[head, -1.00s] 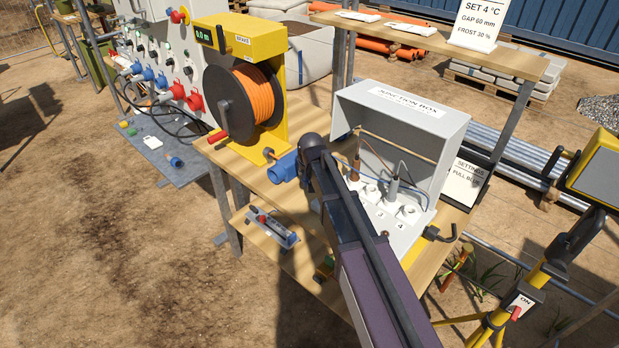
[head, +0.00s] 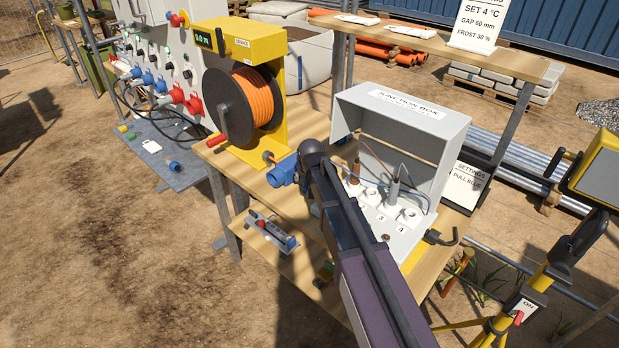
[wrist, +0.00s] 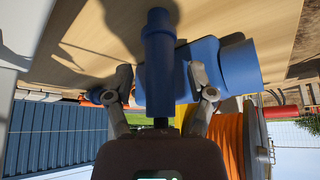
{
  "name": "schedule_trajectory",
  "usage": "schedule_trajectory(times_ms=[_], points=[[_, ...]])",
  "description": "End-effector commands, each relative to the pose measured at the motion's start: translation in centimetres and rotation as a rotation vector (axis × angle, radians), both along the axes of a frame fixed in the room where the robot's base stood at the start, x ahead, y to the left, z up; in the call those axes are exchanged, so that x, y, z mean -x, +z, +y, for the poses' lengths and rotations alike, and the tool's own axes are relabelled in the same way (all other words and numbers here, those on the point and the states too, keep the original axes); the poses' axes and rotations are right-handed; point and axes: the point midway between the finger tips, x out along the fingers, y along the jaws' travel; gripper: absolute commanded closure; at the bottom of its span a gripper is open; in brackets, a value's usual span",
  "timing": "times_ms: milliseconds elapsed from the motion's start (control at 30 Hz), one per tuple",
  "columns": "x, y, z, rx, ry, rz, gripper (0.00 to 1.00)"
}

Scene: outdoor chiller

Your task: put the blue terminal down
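The blue terminal (wrist: 158,62) is a slim blue cylinder with a dark thin end, seen in the upside-down wrist view. It is upright over the wooden tabletop (wrist: 85,45); its foot and shadow lie at the wood, though contact is hard to judge. My gripper (wrist: 161,75) is open, with a finger on each side of the terminal and gaps visible between. In the head view my gripper (head: 312,150) is low over the bench, left of the junction box (head: 440,135), and hides the terminal. A blue wire runs from there into the box.
A blue connector (head: 282,172) sits close beyond the fingers, also behind the terminal in the wrist view (wrist: 238,66). The orange cable reel (head: 250,95) stands to its left. Brown (head: 354,172) and grey (head: 394,190) terminals stand in the box. A tool (head: 270,228) lies below.

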Motion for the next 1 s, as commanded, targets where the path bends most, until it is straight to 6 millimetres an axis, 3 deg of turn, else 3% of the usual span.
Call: schedule_trajectory(times_ms=[467, 1000], points=[[0.3, 0.9, 0.0, 0.000, 0.001, 0.000, 0.29], [2.5, 5.1, -0.5, 0.000, 0.001, 0.000, 0.29]])
